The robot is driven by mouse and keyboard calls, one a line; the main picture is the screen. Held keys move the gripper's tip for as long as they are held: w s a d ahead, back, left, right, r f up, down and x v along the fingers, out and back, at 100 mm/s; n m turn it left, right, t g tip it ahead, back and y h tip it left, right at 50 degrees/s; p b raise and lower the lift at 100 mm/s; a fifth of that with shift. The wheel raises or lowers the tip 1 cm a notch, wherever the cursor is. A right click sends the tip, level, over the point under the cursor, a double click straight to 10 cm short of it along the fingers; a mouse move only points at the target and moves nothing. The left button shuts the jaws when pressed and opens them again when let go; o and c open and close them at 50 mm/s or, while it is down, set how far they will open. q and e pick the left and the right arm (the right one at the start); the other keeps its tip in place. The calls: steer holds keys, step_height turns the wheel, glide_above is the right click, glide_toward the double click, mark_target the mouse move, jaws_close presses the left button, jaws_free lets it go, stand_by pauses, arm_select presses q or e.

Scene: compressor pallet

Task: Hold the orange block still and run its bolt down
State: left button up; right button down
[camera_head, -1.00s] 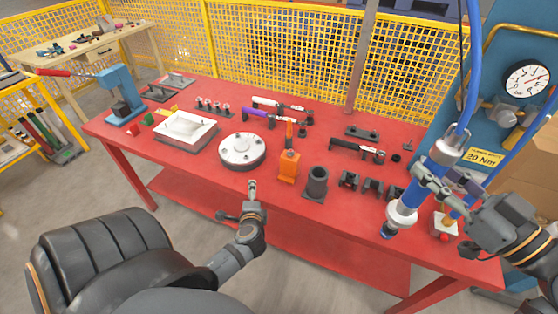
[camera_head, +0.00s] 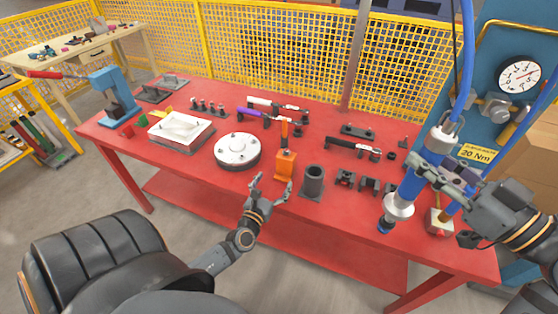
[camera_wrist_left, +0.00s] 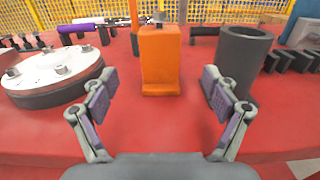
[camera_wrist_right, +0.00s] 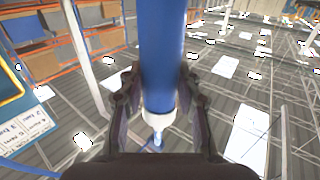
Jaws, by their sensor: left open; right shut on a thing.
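In the left wrist view the block (camera_wrist_left: 160,62) is centred ahead, between and beyond the fingers. My left gripper (camera_head: 272,188) is open and empty, just in front of the block and not touching it. My right gripper (camera_head: 428,172) is shut on the blue hanging tool (camera_head: 411,184), which also shows in the right wrist view (camera_wrist_right: 160,60). The tool hangs tilted over the table's right end.
A dark cylinder (camera_head: 313,181) stands close to the right of the block. A round flanged plate (camera_head: 237,151) lies to its left. Wrenches (camera_head: 350,145) lie behind. Dark brackets (camera_head: 369,186) sit between cylinder and tool. A gauge panel (camera_head: 520,77) stands at right.

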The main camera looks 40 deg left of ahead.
mark_target(284, 164)
arm_select(q)
steer(key=x, duration=1.1)
steer(key=shift+a+p, duration=0.1)
steer(key=shift+p, duration=0.2)
steer(key=shift+s, duration=0.1)
steer(key=c, duration=1.5)
steer(key=shift+c, duration=0.2)
steer(key=o, duration=1.5)
